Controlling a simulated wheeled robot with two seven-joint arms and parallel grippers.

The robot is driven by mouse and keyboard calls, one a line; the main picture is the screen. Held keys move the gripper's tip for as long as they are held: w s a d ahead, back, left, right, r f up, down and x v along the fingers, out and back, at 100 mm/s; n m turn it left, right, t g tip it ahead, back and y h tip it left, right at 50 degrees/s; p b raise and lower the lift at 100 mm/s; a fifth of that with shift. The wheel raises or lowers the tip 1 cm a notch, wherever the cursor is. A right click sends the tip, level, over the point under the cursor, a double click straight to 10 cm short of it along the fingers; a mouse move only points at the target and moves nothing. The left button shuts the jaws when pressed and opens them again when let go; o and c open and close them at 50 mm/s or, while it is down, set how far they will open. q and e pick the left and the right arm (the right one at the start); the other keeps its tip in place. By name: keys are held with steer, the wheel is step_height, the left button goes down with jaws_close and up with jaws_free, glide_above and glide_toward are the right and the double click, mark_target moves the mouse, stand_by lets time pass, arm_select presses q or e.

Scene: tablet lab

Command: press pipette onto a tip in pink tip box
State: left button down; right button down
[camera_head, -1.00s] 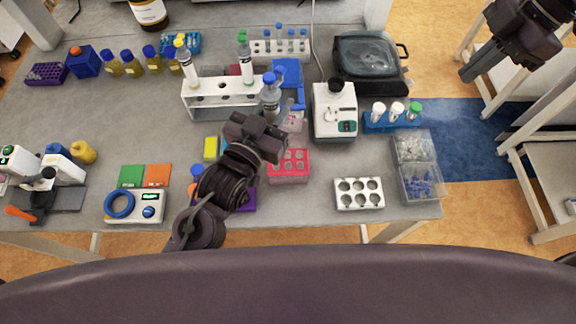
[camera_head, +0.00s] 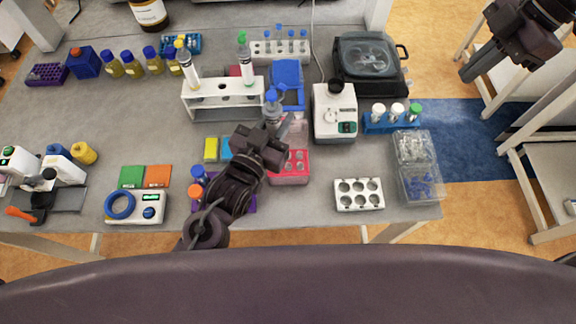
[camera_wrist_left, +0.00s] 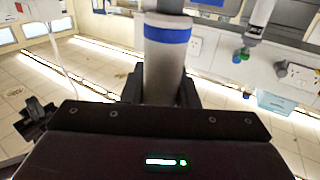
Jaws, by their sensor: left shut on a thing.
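My left gripper (camera_head: 274,134) is shut on a grey pipette (camera_head: 272,108) with a blue top. It holds the pipette roughly upright. In the left wrist view, the grey pipette body with its blue band (camera_wrist_left: 167,36) stands between the fingers. The pink tip box (camera_head: 296,167) is on the table just right of and partly behind the gripper and wrist. The pipette's lower end is hidden by the gripper, so I cannot tell whether it touches a tip. My right gripper (camera_head: 484,66) is raised at the upper right, away from the table; its finger opening is unclear.
A white rack (camera_head: 222,110) with two other pipettes stands behind left. A blue box (camera_head: 286,76) is behind the held pipette. A white device (camera_head: 334,112) stands to the right, and a white six-hole rack (camera_head: 359,194) is at front right.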

arm_select(q)
steer(key=shift+s+f, duration=0.15)
steer(key=shift+f, duration=0.1)
stand_by(0.4)
steer(key=shift+s+f, duration=0.15)
steer(key=shift+f, duration=0.05)
steer(key=shift+f+b, duration=0.55)
steer(key=shift+f, duration=0.55)
stand_by(2.2)
steer(key=shift+r, duration=0.15)
